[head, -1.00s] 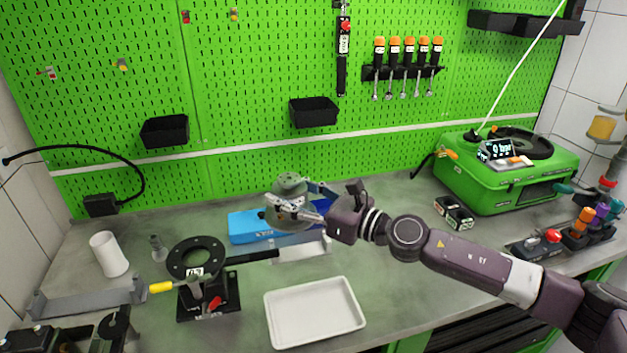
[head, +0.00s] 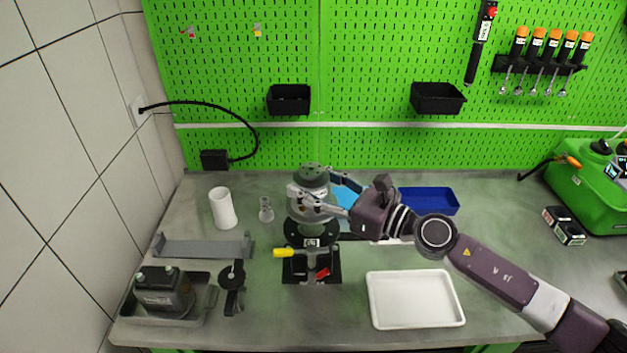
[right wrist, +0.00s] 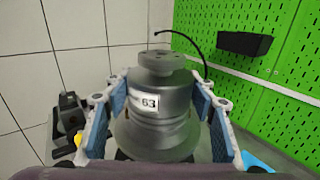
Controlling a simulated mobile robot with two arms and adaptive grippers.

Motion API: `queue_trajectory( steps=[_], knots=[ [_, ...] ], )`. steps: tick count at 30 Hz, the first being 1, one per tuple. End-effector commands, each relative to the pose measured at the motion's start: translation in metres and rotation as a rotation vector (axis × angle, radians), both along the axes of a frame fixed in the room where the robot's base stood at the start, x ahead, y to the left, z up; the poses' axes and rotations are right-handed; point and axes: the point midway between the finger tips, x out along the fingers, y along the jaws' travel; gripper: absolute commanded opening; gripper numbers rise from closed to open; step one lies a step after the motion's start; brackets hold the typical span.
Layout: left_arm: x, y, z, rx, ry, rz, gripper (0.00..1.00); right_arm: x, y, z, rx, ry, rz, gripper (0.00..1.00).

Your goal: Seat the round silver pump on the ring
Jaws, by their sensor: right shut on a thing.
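The round silver pump (head: 313,178), with a dark grey top, is held upright between the fingers of my right gripper (head: 316,198). In the right wrist view the pump (right wrist: 160,110) stands between both blue-padded fingers, its "63" label facing me. The black ring (head: 312,239) tops a stand with a yellow-tipped handle and a red lever. In the head view the pump's lower part overlaps the ring's far side. I cannot tell whether they touch. The ring is mostly hidden behind the pump in the right wrist view. My left gripper is not in view.
A white tray (head: 414,322) lies right of the stand, a blue bin (head: 437,199) behind it. Left are a white cup (head: 222,208), a small clear flask (head: 266,212), a grey bracket (head: 203,249) and a dark block in a tray (head: 165,292). The green pegboard closes off the back.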

Motion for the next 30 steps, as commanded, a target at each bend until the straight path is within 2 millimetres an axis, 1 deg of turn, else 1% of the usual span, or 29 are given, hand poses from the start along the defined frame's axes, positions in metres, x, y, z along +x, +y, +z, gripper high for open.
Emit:
queue_trajectory(
  steps=[1, 6, 18, 24, 30],
  knots=[
    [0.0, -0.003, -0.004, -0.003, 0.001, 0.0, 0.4, 0.001, 0.0, 0.002, 0.007, -0.009, -0.002, 0.0],
    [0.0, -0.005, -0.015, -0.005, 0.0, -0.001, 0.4, 0.001, 0.0, -0.009, 0.007, -0.009, -0.002, 0.0],
    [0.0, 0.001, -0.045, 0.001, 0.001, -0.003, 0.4, 0.001, 0.0, -0.039, 0.007, -0.009, -0.003, 0.0],
    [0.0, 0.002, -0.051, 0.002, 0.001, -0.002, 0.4, 0.001, 0.0, -0.045, 0.008, -0.009, -0.003, 0.0],
    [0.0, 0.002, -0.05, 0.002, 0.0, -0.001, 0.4, 0.001, 0.0, -0.045, 0.008, -0.009, -0.003, 0.0]
  ],
)
